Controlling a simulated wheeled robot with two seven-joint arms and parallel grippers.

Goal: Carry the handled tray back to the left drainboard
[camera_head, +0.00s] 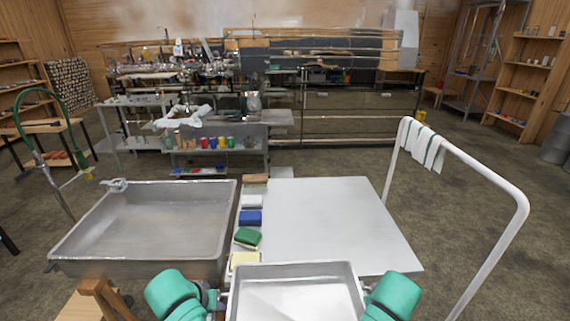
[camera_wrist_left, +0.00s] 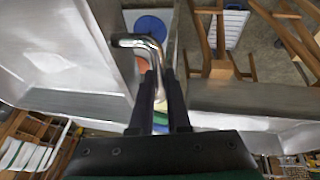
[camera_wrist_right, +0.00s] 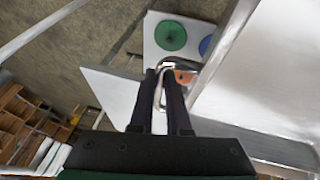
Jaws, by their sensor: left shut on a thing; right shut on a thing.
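The handled tray (camera_head: 296,301), a shallow silver metal pan, is at the bottom middle of the head view, its near part cut off. My left gripper (camera_head: 220,299) is shut on its left handle, a bent metal bar that shows in the left wrist view (camera_wrist_left: 140,43). My right gripper (camera_wrist_right: 165,75) is shut on its right handle; in the head view the teal right wrist (camera_head: 392,296) hides most of those fingers. The tray looks level, in front of the near edge of a flat white drainboard (camera_head: 320,215). I cannot tell whether this is the left drainboard.
A deep metal sink basin (camera_head: 150,216) stands left of the board. Several coloured sponges or blocks, including a blue one (camera_head: 250,218) and a green one (camera_head: 247,238), line the board's left edge. A white rail (camera_head: 503,235) with cloths stands at right. The board's middle is clear.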

